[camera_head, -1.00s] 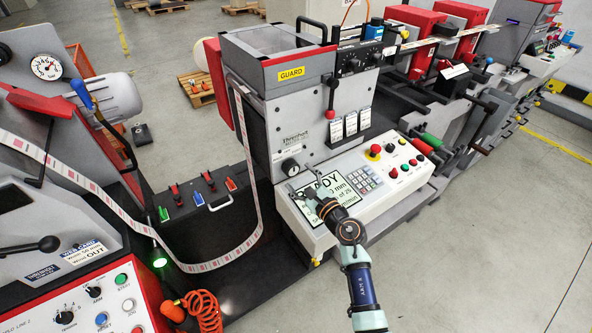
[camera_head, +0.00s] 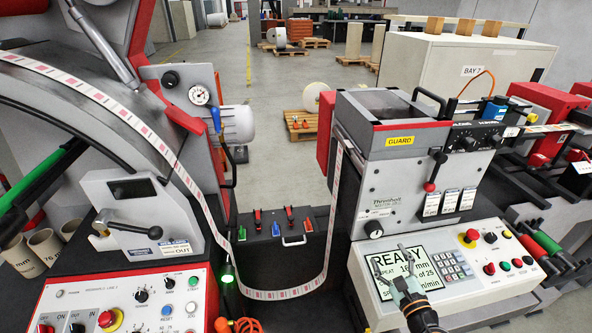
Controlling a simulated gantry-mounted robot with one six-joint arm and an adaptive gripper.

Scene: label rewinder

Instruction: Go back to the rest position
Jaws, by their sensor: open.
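My gripper (camera_head: 402,250) is at the lower right of the head view, in front of the control panel of the guarded unit. Its two fingers are spread and hold nothing. My arm comes in from the bottom edge and hides part of the panel.
The label web (camera_head: 333,215) hangs in a loop between the two machines. The guarded unit (camera_head: 400,165) has a lever (camera_head: 434,170) above the panel. Another control panel (camera_head: 130,300) is at the lower left. Open floor (camera_head: 268,105) lies behind.

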